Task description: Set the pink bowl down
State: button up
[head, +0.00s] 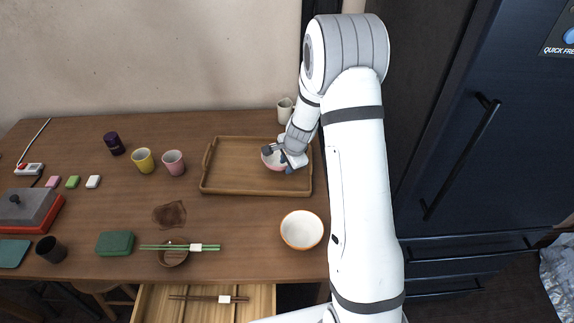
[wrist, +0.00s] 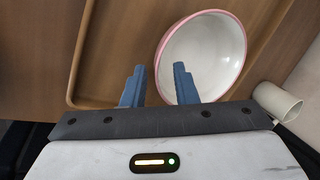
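The pink bowl (head: 270,161) sits upright in the right part of the wooden tray (head: 222,190). In the wrist view the bowl (wrist: 215,50) shows a white inside and a pink rim. My gripper (head: 284,160) is at the bowl's right side in the head view and hides part of it. In the wrist view my gripper (wrist: 160,86) has its two blue fingers spread apart. The bowl's near rim passes between them, with a gap visible on each side. One finger overlaps the bowl's inside, the other is outside it.
A white cup (head: 285,108) stands behind the tray; an orange-rimmed bowl (head: 301,230) stands in front. Yellow (head: 143,161) and pink (head: 174,163) cups are left of the tray. Chopsticks (head: 180,247) lie across a small brown bowl (head: 173,258). A drawer (head: 160,305) is open below.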

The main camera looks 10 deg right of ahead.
jog(key=s+a+r+n+p, duration=0.1)
jog(key=s+r+n, duration=0.3)
jog(key=s+r, duration=0.45)
jog(key=s+r+n, duration=0.3)
jog(key=s+r, duration=0.3)
jog(key=r, duration=0.6)
jog(key=s+r+n, duration=0.2)
jog(key=s+n, duration=0.2)
jog(key=s, duration=0.4)
jog(key=s+r+n+g+h, duration=0.1)
jog(key=s+n, duration=0.3)
jog(key=s, duration=0.4)
jog(key=shift+s+r, duration=0.25)
jog(key=shift+r, duration=0.45)
